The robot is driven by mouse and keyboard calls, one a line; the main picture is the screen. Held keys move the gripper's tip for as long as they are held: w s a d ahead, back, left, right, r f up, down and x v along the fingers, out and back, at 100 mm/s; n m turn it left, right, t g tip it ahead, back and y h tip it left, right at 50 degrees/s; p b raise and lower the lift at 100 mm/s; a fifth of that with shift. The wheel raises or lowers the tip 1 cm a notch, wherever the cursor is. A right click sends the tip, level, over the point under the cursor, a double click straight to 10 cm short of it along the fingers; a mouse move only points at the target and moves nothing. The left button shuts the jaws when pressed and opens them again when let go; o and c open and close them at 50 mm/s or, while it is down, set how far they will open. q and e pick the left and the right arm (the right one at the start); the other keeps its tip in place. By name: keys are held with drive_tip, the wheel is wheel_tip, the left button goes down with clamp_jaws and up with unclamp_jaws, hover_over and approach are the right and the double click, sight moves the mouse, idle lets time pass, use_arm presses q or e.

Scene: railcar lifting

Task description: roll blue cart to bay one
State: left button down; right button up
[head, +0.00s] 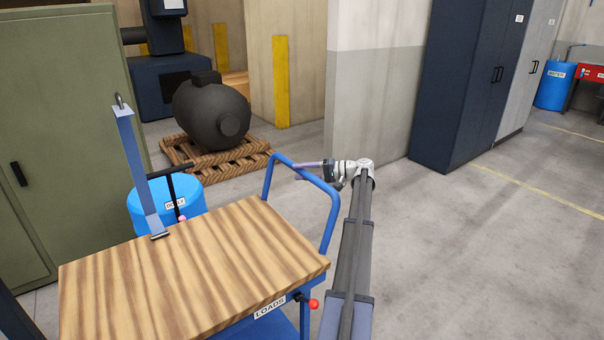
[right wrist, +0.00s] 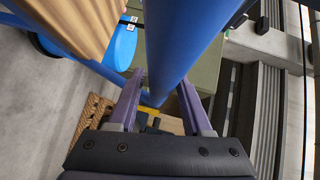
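The blue cart stands at lower left in the head view, with a striped wooden deck (head: 190,270) and a LOADS label (head: 269,307). Its blue tube handle (head: 333,212) rises at the deck's right end. My right gripper (head: 303,170) is at the upper bar of this handle. In the right wrist view the handle (right wrist: 180,45) passes between the two purple fingers of my right gripper (right wrist: 160,80). Whether both fingers press on it is unclear. My left gripper is not in view. No marking that reads as bay one shows.
A red knob (head: 313,304) sticks out at the cart's right side. A blue drum (head: 190,193) stands behind the deck; a dark tank (head: 205,110) sits on a wooden pallet (head: 259,150). A green cabinet (head: 65,120) and dark cabinet (head: 465,80) stand at the sides. Floor (head: 480,260) at right is open.

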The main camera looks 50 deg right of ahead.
drive_tip(key=shift+o, duration=0.9)
drive_tip(key=shift+s, duration=0.15)
drive_tip(key=p+v, duration=0.1)
drive_tip(key=v, duration=0.6)
drive_tip(key=shift+s+d, duration=0.2)
drive_tip(key=shift+s, duration=0.05)
drive_tip(key=shift+r, duration=0.15)
